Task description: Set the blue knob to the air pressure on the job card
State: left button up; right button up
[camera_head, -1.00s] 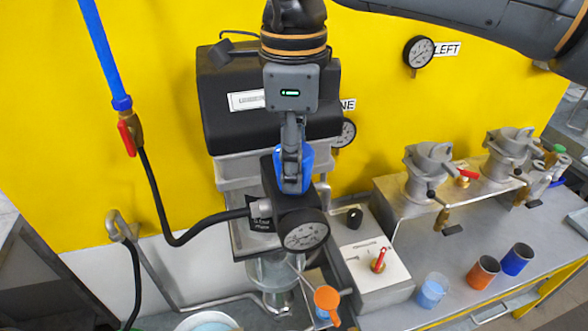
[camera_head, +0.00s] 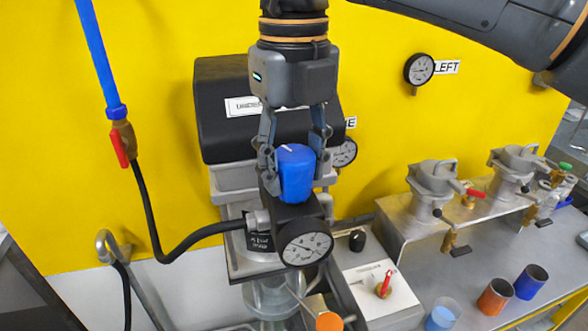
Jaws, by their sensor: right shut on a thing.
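The blue knob (camera_head: 296,174) sits on top of a black regulator body (camera_head: 290,212) in the middle of the head view. A short pale mark shows on its top. A round white-faced gauge (camera_head: 306,249) is on the front of the regulator; its reading is too small to tell. My right gripper (camera_head: 296,165) comes down from above, one finger on each side of the knob, shut on it. My left gripper is not in view. I cannot make out a job card with a readable pressure.
A black hose (camera_head: 165,250) runs from a red-handled valve (camera_head: 120,144) to the regulator. A grey box with a red lever (camera_head: 384,284) stands to the right. Orange (camera_head: 495,296) and blue (camera_head: 530,281) cups stand on the bench. A gauge labelled LEFT (camera_head: 420,69) hangs on the yellow wall.

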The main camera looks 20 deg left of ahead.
aim_at(294, 153)
jog(key=shift+r+m+b, duration=0.1)
jog(key=shift+m+b, duration=0.45)
jog(key=shift+m, duration=1.65)
jog(key=o, duration=1.2)
jog(key=shift+r, duration=3.7)
